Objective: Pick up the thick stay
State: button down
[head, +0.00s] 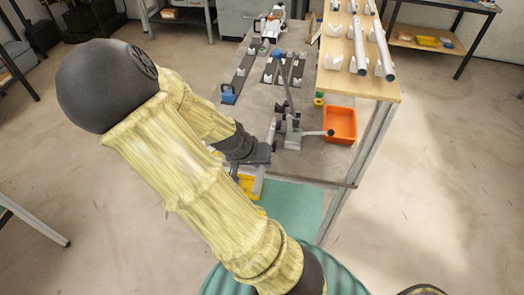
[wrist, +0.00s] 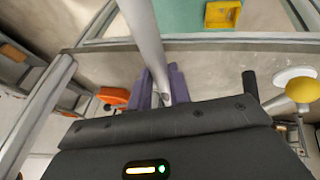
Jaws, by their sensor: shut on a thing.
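My gripper (wrist: 162,88) has its two purple fingers shut on a smooth light-grey tube, which looks like the thick stay (wrist: 143,30). The tube runs from between the fingers to the top of the wrist view, over the table edge. In the head view my gripper (head: 268,152) is low over the near part of the grey table, partly hidden by my own arm. A pale bar beside it (head: 259,186) seems to be the held tube. I cannot judge its thickness or clearance exactly.
A lever press (head: 291,125) and an orange bin (head: 341,124) stand close right of my gripper. A wooden rack (head: 388,83) holds several tubes on white V-blocks. A yellow tray (wrist: 222,14) lies on a teal surface (head: 293,207).

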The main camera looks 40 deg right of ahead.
jog(key=shift+s+a, duration=0.15)
dwell(0.5)
jog(key=w+a+r+n+t+y+p, duration=0.1)
jog(key=w+a+r+n+y+p, duration=0.1)
jog(key=r+p, duration=0.5)
jog(key=w+a+r+n+t+y+p, duration=0.1)
jog(key=w+a+r+n+p, duration=0.3)
jog(key=r, duration=1.3)
jog(key=w+a+r+n+t+y+p, duration=0.2)
jog(key=w+a+r+p, duration=0.5)
jog(key=r, duration=0.6)
jog(key=a+n+y+p, duration=0.1)
jog(key=a+p, duration=0.1)
jog(key=a, duration=0.1)
jog(key=shift+w+p, duration=0.3)
jog(key=shift+w, duration=0.1)
jog(key=shift+r, duration=0.1)
